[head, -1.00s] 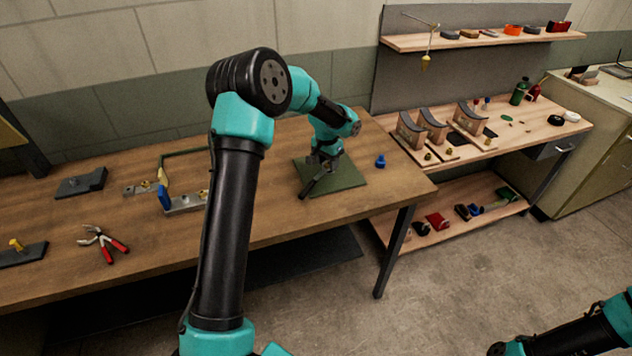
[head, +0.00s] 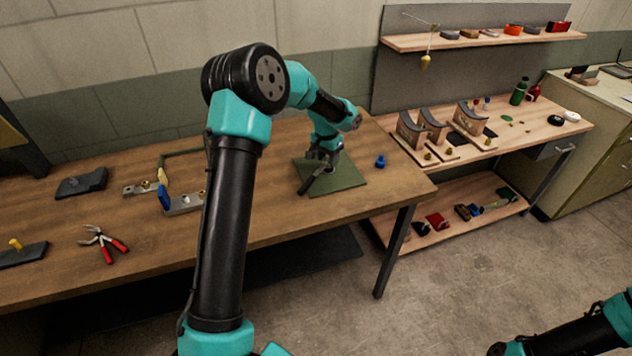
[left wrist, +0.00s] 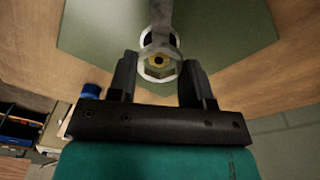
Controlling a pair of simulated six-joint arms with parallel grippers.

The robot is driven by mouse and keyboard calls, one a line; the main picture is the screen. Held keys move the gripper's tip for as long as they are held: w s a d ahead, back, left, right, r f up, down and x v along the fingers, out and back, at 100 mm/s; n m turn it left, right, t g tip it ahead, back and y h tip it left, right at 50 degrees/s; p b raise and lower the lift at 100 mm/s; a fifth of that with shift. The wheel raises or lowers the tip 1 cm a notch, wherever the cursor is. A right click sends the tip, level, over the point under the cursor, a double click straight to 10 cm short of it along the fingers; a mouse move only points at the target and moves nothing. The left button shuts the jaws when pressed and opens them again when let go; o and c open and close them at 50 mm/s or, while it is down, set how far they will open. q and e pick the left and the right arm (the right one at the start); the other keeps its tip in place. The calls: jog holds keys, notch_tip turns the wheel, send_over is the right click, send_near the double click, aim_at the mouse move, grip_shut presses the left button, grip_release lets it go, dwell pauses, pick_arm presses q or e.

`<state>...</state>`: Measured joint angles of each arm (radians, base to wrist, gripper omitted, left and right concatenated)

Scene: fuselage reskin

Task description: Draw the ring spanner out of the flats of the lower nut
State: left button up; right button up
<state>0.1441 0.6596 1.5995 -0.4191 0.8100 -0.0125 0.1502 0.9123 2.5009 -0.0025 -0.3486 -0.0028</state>
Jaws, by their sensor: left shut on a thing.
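My left gripper (head: 320,158) is low over the green mat (head: 347,177) on the wooden bench. In the left wrist view, a grey spanner (left wrist: 160,14) runs down from the top, its ring end between my two fingers (left wrist: 160,75). My left gripper is shut on it. A brass-coloured, hex-like nut (left wrist: 158,61) with a dark centre shows inside the ring. I cannot tell how deep it sits in the ring. In the head view, a dark bar (head: 312,183) slants from the gripper toward the mat's left edge. My right gripper is out of view.
A blue piece (head: 380,161) stands right of the mat. A metal bracket with a blue-handled tool (head: 165,196), red-handled pliers (head: 115,243) and a dark block (head: 82,183) lie to the left. A second bench with curved stands (head: 432,126) is at the right.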

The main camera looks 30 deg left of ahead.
pick_arm(q)
jog(key=shift+r, duration=0.3)
jog(key=shift+s+r, duration=0.15)
jog(key=shift+r, duration=1.3)
jog(key=shift+a, duration=0.15)
